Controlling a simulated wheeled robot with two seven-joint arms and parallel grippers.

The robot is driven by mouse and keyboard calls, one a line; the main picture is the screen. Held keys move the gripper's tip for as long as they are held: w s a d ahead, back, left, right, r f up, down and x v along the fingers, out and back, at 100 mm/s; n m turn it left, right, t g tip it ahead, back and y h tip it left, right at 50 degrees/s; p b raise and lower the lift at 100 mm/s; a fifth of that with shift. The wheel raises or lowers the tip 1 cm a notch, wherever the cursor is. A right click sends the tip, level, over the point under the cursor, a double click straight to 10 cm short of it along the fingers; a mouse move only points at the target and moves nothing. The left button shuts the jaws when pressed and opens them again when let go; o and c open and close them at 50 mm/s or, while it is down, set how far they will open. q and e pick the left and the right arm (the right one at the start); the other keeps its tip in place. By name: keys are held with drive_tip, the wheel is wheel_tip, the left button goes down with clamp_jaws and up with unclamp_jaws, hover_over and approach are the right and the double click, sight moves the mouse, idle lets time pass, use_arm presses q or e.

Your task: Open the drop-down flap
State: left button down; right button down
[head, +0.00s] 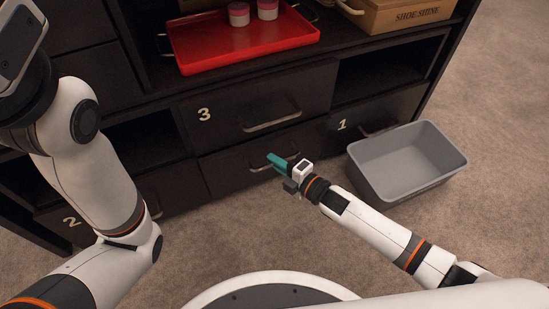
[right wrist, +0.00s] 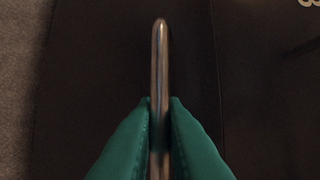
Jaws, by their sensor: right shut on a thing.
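A dark panel with a metal bar handle (head: 258,169) sits below the drawer marked 3 in the black cabinet; I take this panel (head: 225,175) to be the flap. It looks shut, about flush with the cabinet front. My right gripper (head: 274,159) has its teal fingers at this handle. In the right wrist view the two teal fingers (right wrist: 160,125) are closed on both sides of the upright-looking metal bar (right wrist: 160,70). The fingers hide part of the handle in the head view. My left arm shows at the left, but its gripper is not in view.
A grey open bin (head: 405,190) stands on the carpet right of my right gripper, close to the door marked 1 (head: 375,123). Drawer 3 (head: 232,110) is above. A red tray (head: 235,45) with cups and a shoe shine box (head: 400,15) rest higher up.

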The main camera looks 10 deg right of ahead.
drive_tip(key=s+d+f+p, duration=0.1)
drive_tip(key=s+d+f, duration=0.1)
drive_tip(key=s+f, duration=0.3)
drive_tip(key=shift+s+d+f+t, duration=0.25)
drive_tip(key=shift+s+t, duration=0.05)
drive_tip(key=shift+s, duration=0.9)
